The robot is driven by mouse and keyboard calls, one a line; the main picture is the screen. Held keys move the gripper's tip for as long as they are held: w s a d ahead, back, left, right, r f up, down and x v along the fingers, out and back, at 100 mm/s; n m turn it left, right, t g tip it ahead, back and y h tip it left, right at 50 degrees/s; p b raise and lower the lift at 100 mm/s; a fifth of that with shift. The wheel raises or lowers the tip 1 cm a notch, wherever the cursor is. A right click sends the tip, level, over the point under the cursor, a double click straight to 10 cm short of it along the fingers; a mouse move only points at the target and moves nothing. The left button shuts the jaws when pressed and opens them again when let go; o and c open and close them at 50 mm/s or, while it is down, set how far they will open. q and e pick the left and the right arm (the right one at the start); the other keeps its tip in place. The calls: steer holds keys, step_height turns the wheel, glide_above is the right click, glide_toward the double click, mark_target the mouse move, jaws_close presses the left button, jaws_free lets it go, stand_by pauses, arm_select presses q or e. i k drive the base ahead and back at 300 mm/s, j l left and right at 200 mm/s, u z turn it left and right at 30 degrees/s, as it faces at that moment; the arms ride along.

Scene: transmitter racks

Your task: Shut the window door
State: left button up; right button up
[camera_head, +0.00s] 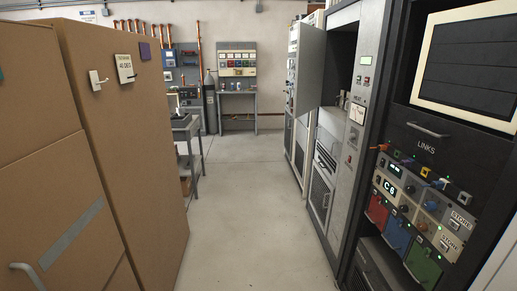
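I cannot tell for sure which part is the window door. A grey rack panel (311,66) stands swung out from the rack row right of the aisle, with a dark opening (341,62) beside it. On the near right rack, a dark slatted pane in a cream frame (470,60) sits above a panel marked LINKS (424,146) with a grey handle. Whether this frame is hinged or ajar, I cannot tell. Neither of my grippers shows in this view.
Tall brown cabinets (112,125) line the left side. A clear concrete floor aisle (240,210) runs between them and the racks. A grey table (186,130) stands beyond the cabinets, and an instrument bench (237,88) stands at the back wall.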

mark_target(311, 46)
steer(key=i+j+z, duration=0.35)
steer(key=i, duration=0.55)
steer(key=i+j+z, duration=0.35)
steer(key=i+j, duration=0.15)
steer(key=i, duration=0.4)
steer(key=i+j+z, duration=0.35)
steer(key=i+j, duration=0.45)
steer(key=i+j+z, duration=0.4)
steer(key=i+j, duration=0.25)
steer(key=j, duration=0.3)
steer(key=i, duration=0.25)
